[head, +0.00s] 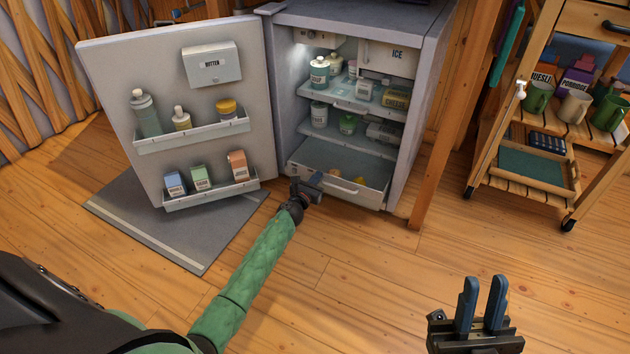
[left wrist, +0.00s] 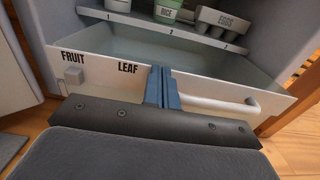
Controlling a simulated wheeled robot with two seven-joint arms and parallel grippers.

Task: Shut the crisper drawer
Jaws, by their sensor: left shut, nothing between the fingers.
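My right gripper (head: 481,298) is open and empty, low at the right over the floor.
The fridge door (head: 170,100) stands wide open at the left, with bottles and cartons on its shelves. A grey mat (head: 185,225) lies below it. A wooden trolley (head: 530,165) with mugs stands at the right. The floor before the fridge is clear.

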